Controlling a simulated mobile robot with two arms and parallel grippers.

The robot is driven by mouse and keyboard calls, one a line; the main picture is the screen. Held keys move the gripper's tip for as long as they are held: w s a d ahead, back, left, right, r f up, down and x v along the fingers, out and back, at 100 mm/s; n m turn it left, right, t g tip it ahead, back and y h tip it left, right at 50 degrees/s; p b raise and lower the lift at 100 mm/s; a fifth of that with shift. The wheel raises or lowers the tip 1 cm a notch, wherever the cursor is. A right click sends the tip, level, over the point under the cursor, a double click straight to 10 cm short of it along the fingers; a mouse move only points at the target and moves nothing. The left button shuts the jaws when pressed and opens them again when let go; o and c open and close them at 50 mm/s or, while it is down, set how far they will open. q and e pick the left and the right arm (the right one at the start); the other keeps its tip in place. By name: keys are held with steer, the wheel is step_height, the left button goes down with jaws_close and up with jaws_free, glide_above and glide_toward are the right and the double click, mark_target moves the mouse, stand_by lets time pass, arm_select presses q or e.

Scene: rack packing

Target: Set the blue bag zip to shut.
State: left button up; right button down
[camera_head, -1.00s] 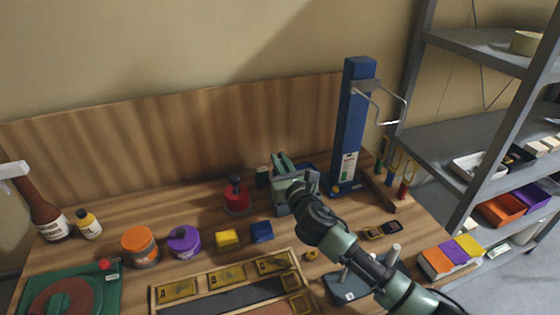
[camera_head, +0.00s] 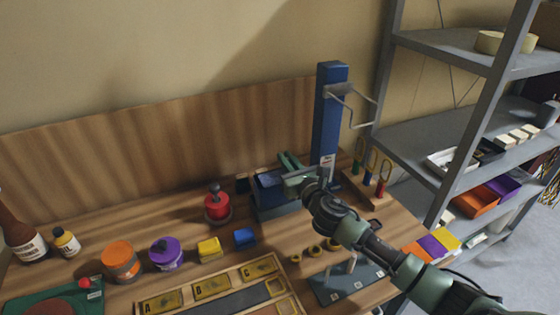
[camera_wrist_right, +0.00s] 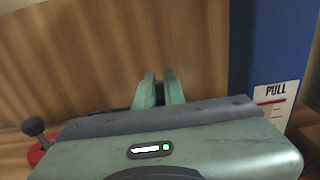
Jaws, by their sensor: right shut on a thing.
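A dark blue bag (camera_head: 270,193) stands at the back of the wooden bench, left of the blue column. My right gripper (camera_head: 288,160) is over the right part of the bag and hides much of its top. Its two green fingers are nearly together, and they show in the right wrist view (camera_wrist_right: 159,82) against the wooden back panel. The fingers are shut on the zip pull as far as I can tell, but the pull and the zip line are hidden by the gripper. My left gripper is out of view.
The blue column (camera_head: 328,115) with a metal handle stands close to the right of my gripper. A red knobbed pot (camera_head: 217,208) is left of the bag. Yellow (camera_head: 209,250) and blue (camera_head: 245,237) blocks lie in front. Grey shelving (camera_head: 440,115) rises at right.

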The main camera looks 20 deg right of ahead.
steer(key=c, duration=1.5)
jaws_free()
steer(key=s+b, duration=0.1)
steer(key=s, duration=0.6)
steer(key=shift+s+d, duration=0.15)
steer(key=shift+s, duration=0.25)
steer(key=shift+r, duration=0.1)
